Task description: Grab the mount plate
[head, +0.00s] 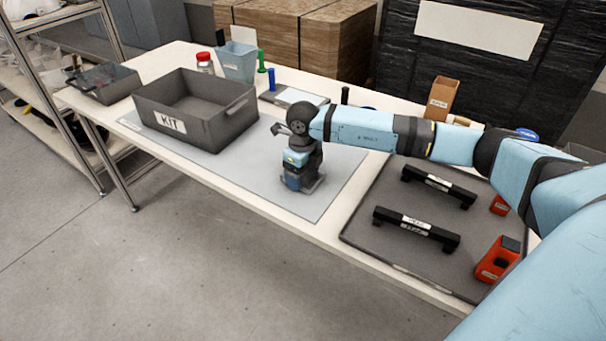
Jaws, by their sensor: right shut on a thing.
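My right gripper (303,187) points down over the light grey mat (325,195), right of the KIT bin. It is shut on a small grey piece (316,184), which looks like the mount plate. The gripper hides most of this piece, and only a grey edge shows at the fingertips. It is at or just above the mat; I cannot tell if it touches. My left gripper is not in view.
The dark grey KIT bin (178,141) stands left of my gripper. A dark tray (370,235) at right holds two black handle bars (416,230) and red-orange blocks (497,259). A blue-grey bin (238,62) stands behind. The mat's front left is clear.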

